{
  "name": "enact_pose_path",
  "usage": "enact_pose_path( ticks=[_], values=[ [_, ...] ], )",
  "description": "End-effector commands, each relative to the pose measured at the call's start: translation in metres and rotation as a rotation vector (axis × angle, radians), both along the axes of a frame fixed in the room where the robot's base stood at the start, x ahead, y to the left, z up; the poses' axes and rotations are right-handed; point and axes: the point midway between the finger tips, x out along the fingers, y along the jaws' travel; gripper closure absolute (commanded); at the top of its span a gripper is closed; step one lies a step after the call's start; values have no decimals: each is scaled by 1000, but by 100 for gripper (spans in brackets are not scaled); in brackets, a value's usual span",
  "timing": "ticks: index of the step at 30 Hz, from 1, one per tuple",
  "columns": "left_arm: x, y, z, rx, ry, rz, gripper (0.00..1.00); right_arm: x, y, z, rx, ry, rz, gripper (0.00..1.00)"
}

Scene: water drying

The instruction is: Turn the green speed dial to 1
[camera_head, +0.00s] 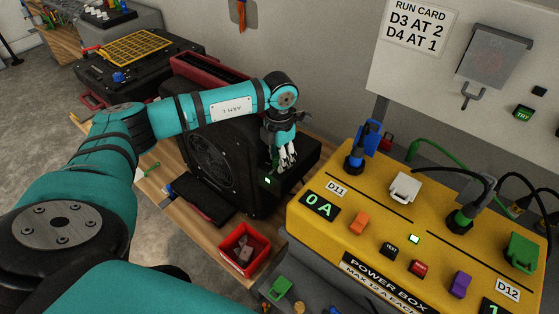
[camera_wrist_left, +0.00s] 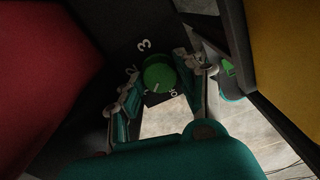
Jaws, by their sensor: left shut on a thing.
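The green speed dial (camera_wrist_left: 158,73) shows in the left wrist view on a dark panel, with a "3" at its upper left and partly hidden lettering at its lower right. A pale mark shows on its lower part; which number it points to I cannot tell. My left gripper (camera_wrist_left: 163,80) has its fingers on both sides of the dial and is shut on it. In the head view the left gripper (camera_head: 286,160) points down at the right side of the black fan unit (camera_head: 213,158), and the dial is hidden there. My right gripper is not in view.
The yellow power box (camera_head: 330,238) with cables and switches stands close on the right. A red bin (camera_head: 244,249) with small pieces sits in front of the fan unit. A run card (camera_head: 420,26) hangs on the back panel. A black case (camera_head: 135,69) is behind left.

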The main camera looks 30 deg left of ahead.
Motion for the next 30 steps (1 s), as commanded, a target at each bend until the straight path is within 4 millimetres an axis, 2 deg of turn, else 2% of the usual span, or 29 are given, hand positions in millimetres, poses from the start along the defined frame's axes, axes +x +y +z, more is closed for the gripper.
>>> enact_pose_path(
  ticks=[10,26,27,30],
  values=[
    [1,1,1,0,-3,-132,96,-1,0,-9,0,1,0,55],
    [1,1,2,1,-4,-153,96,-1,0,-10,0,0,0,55],
    [1,1,2,1,-4,-153,60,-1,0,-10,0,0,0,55],
    [1,1,2,1,-4,-153,47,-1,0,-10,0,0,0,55]
  ],
)
